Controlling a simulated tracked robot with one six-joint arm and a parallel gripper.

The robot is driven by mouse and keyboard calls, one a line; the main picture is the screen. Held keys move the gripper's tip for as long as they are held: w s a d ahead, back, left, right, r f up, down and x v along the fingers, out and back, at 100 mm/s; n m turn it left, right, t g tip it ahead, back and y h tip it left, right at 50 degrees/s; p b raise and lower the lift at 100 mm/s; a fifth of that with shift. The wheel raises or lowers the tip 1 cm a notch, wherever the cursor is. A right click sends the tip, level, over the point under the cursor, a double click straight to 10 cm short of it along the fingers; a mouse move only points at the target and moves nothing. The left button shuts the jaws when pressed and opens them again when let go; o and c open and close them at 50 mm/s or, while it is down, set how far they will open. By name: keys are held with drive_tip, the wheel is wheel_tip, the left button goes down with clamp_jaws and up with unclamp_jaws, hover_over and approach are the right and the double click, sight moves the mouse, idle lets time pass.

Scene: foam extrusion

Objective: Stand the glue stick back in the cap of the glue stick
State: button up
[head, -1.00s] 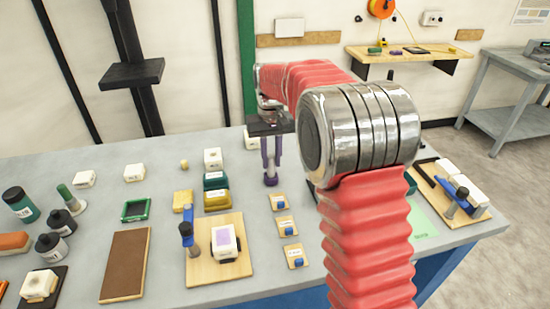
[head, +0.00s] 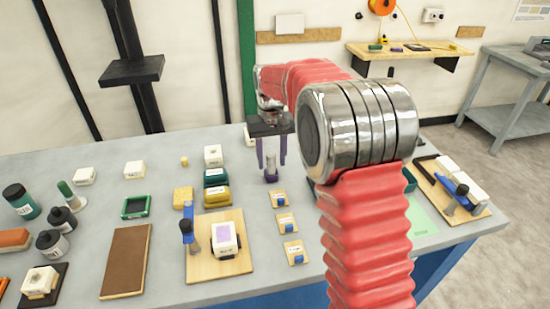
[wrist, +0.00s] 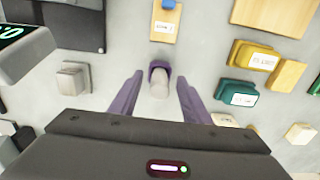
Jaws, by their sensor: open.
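The glue stick (head: 271,164) stands upright on the grey bench, a pale barrel with its lower end in the purple cap (head: 271,179). In the wrist view the pale glue stick (wrist: 159,88) and the purple cap (wrist: 160,71) show between the fingers, the barrel covering part of the cap. How deep the stick sits in the cap is hidden. My gripper (head: 271,160) is open around the stick, its purple fingers apart from it on both sides. In the wrist view my gripper (wrist: 159,82) has a clear gap on each side.
Teal (head: 215,178) and yellow (head: 217,197) blocks lie just left of the stick. Several small wooden plates with blue clips (head: 286,223) lie in front. A wooden board (head: 205,265) with a clamp is front left. My red arm hides part of the bench to the right.

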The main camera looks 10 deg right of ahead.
wheel_tip(320, 180, up, 14)
drive_tip(key=shift+f, duration=0.15)
idle(0.7)
